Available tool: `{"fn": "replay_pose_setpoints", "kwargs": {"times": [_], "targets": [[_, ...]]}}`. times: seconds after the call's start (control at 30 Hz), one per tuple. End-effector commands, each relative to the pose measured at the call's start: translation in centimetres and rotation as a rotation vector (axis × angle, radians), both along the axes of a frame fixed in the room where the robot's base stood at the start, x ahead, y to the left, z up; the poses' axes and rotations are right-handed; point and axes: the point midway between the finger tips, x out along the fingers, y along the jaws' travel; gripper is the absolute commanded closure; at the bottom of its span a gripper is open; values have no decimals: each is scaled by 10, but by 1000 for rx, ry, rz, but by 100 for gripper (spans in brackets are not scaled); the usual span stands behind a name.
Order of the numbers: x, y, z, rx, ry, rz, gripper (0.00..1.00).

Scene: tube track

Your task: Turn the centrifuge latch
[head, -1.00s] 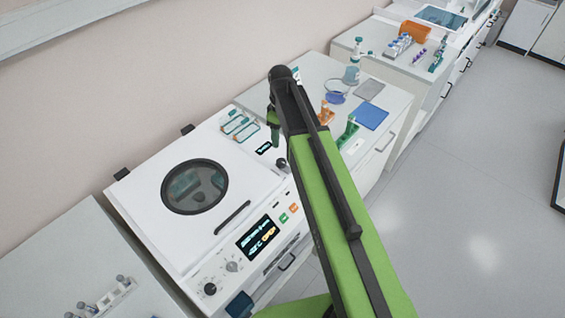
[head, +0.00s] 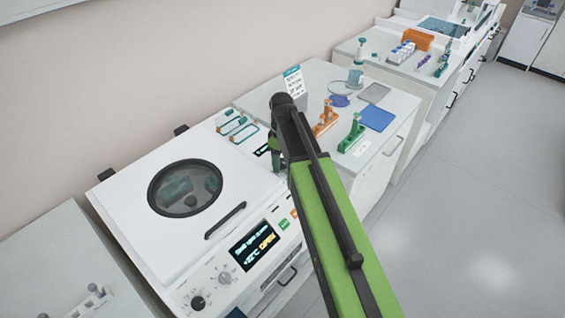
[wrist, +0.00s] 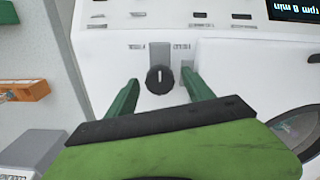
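The white centrifuge (head: 131,205) has its lid down, with a round dark window (head: 185,188). In the wrist view, its latch is a round black knob (wrist: 159,80) with a pale mark, on a white panel with small labels. My gripper (wrist: 160,76) is open, with one green finger on each side of the knob. Gaps show between the fingers and the knob; I cannot tell how close the tips are to the panel. In the head view, my gripper (head: 275,152) is over the right part of the centrifuge, and my arm hides the latch.
Teal-edged items (head: 236,125) lie at the back of the centrifuge. A display (head: 253,245) and dials are on its front. An orange holder (head: 325,118) and a green holder (head: 352,133) stand on the bench to the right. The floor at right is clear.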

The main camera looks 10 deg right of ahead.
Motion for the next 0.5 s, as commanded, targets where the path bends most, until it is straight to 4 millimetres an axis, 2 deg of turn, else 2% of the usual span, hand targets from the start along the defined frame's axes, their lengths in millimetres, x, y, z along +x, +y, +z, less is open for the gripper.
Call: {"fn": "replay_pose_setpoints", "kwargs": {"times": [0.07, 0.43, 0.5], "targets": [[0, 0, 0, 0, 0, 0, 48], [0, -1, 0, 0, 0, -1, 97], [0, -1, 0, 0, 0, -1, 100]]}}
